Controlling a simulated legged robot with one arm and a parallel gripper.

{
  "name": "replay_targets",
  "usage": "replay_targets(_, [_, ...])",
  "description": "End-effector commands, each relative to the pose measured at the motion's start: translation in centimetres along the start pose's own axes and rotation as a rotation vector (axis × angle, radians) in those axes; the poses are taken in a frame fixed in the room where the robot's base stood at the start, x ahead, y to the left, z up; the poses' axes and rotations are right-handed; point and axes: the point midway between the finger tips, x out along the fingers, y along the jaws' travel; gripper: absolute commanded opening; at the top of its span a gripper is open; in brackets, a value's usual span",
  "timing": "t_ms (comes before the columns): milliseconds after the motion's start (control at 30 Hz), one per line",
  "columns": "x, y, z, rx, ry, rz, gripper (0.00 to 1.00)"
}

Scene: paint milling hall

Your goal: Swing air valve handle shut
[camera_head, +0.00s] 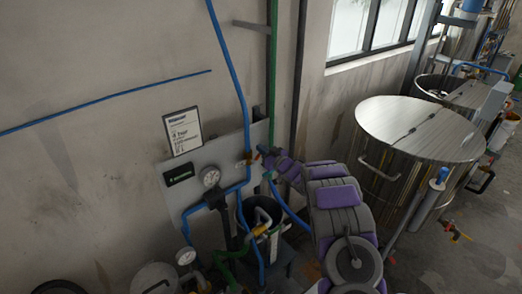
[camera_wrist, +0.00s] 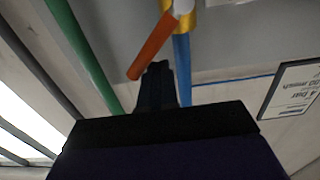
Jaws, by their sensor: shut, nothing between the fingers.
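The air valve's orange handle (camera_wrist: 152,45) shows in the wrist view, slanting down-left from a white hub on the brass-yellow valve body (camera_wrist: 191,18). A blue pipe (camera_wrist: 182,70) runs from the valve body, and the handle lies at an angle to it. My gripper (camera_wrist: 158,68) is shut and empty. Its fingertips are close to the handle's free end; I cannot tell whether they touch. In the head view my gripper (camera_head: 264,150) is at the wall panel, beside a small brass fitting (camera_head: 246,162) on the blue pipe. The handle is not clear there.
A green pipe (camera_head: 272,60) runs up the wall near my gripper. A large steel vat (camera_head: 420,130) stands right of my arm. Hoses and a bucket are below.

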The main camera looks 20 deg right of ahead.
Motion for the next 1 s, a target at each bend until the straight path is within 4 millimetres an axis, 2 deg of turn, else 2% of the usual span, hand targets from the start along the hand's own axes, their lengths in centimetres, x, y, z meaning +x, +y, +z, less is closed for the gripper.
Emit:
replay_targets(500, [0.0, 1.5, 1.0, 0.003, -0.003, 0.001, 0.00])
replay_targets(1000, [0.0, 2.0, 1.4, 0.001, -0.001, 0.001, 0.00])
